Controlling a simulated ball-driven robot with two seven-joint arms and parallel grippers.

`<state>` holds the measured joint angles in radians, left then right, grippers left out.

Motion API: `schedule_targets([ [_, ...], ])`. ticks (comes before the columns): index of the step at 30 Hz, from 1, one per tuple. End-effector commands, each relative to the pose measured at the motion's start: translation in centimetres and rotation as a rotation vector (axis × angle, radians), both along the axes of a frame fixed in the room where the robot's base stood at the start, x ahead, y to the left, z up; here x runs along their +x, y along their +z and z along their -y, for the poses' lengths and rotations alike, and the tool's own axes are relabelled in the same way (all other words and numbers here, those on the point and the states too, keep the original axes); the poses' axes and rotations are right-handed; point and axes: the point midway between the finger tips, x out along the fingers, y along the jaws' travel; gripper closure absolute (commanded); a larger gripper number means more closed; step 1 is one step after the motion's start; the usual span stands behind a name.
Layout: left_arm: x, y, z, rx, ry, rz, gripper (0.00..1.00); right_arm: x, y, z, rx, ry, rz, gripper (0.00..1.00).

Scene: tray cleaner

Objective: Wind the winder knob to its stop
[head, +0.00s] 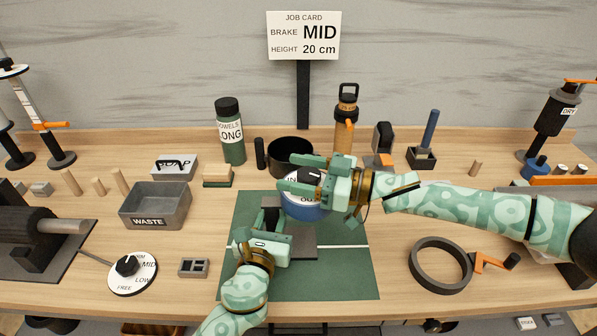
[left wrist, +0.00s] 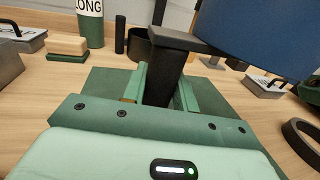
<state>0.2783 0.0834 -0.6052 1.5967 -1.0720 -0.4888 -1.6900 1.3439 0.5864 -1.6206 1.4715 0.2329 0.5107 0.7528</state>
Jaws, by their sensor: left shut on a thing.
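A blue round winder (head: 303,211) with a white lettered top stands over the green mat, and its black knob (head: 310,174) is on top. My right gripper (head: 309,175) reaches in from the right with its fingers apart, one on each side of the knob; part of the lettering is hidden behind them. My left gripper (head: 268,222) is shut on a black upright handle (left wrist: 164,77) below and left of the winder. In the left wrist view a dark bar joins the handle's top, and the winder's blue side (left wrist: 262,32) looms at upper right.
A dark grey plate (head: 303,243) lies on the green mat (head: 345,285). A waste bin (head: 155,208), a brake dial (head: 133,273) and a small grey block (head: 193,267) are left. A black ring (head: 441,289) and an orange crank (head: 490,262) are right. A black pot (head: 290,149) stands behind.

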Motion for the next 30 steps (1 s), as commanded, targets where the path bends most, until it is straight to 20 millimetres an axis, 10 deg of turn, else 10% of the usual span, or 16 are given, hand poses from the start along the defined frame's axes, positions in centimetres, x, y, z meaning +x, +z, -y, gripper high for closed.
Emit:
schedule_targets([
  [8, 0.1, 0.2, 0.0, -0.003, 0.001, 0.003, 1.00, -0.4, 0.0, 1.5, -0.001, -0.002, 0.000, 0.37],
  [21, 0.1, 0.1, 0.0, -0.002, 0.001, 0.002, 1.00, -2.9, -0.1, 10.3, 0.000, -0.002, -0.001, 0.37],
  [30, 0.0, 0.1, 0.0, -0.002, 0.001, 0.002, 1.00, -3.4, -0.1, 11.6, 0.000, 0.000, -0.001, 0.37],
])
